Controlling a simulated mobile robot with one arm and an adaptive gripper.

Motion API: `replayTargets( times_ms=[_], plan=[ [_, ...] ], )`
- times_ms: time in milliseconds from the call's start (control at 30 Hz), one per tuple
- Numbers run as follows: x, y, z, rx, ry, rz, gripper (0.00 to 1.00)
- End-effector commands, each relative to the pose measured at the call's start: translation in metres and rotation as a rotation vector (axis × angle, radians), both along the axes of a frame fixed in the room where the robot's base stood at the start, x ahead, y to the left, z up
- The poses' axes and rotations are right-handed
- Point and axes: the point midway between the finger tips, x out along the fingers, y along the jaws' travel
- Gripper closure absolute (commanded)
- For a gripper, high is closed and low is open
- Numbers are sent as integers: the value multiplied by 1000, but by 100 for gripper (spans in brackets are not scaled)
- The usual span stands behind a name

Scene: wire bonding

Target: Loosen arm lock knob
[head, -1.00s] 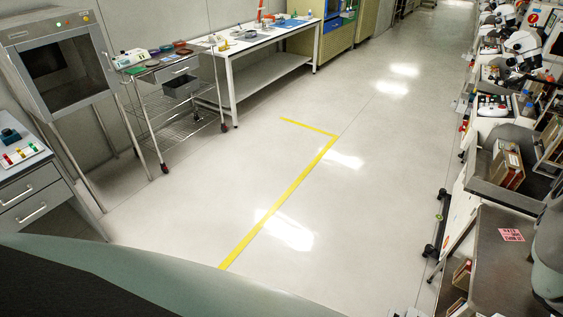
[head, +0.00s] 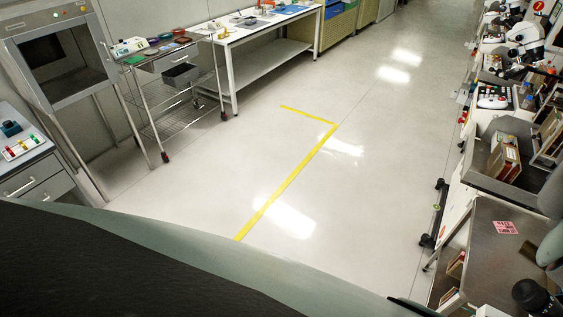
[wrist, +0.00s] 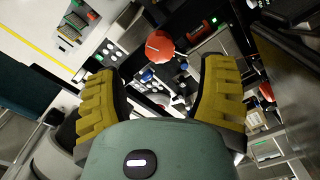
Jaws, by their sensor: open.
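In the wrist view my gripper (wrist: 163,80) is open, its two ribbed yellow fingers spread wide with nothing between them. A red lobed knob (wrist: 160,46) with a white mark shows beyond the fingertips, near the middle of the gap and apart from both fingers. I cannot tell for certain that it is the arm lock knob. A second red part (wrist: 267,91) shows to the right of the right finger. In the head view only part of my arm shows at the right edge.
Below the knob are a blue knob (wrist: 147,75) and crowded machine parts. In the head view, microscope benches line the right side, with a grey bench top (head: 490,245) near my arm. A wire cart (head: 175,100) and white table (head: 235,50) stand left. The floor between is clear.

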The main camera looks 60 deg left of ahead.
Motion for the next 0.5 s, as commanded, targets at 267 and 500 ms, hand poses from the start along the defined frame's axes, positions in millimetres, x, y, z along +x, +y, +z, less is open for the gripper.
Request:
replayTargets(
  times_ms=[267,500],
  plan=[
    [-3,-1,-33,0,2,-5,30],
    [-3,-2,-54,-2,2,-5,30]
  ],
)
